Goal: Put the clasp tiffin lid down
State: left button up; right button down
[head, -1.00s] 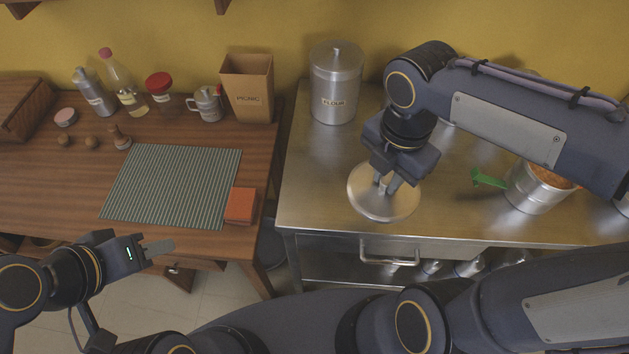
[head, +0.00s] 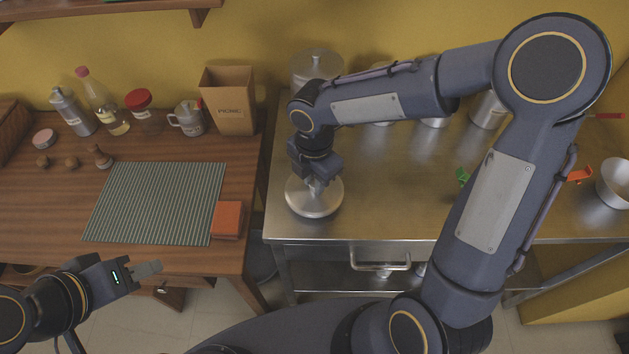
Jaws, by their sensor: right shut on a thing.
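The round steel lid (head: 312,206) is over the left front part of the steel table (head: 385,215), roughly level. My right gripper (head: 316,187) points down from above and is shut on the middle of the lid. I cannot tell whether the lid touches the table top or hangs slightly above it. My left gripper (head: 147,269) is in front of the wooden table, away from the lid, with no object visible at its fingers. Its fingers show side-on, so their opening is unclear.
A large steel canister (head: 316,65) stands behind the lid, partly hidden by my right arm. A green clip (head: 463,177), an orange clip (head: 580,175) and a steel bowl (head: 614,183) are to the right. The wooden table holds a striped mat (head: 155,203) and orange block (head: 228,220).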

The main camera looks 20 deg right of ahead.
jog(key=shift+f, duration=0.45)
jog(key=shift+f, duration=0.25)
jog(key=c, duration=1.3)
grip_release()
jog(key=shift+r, duration=0.1)
jog(key=shift+r, duration=0.5)
notch_tip(320, 180, up, 11)
jog(key=shift+r+p, duration=0.2)
jog(key=shift+p, duration=0.55)
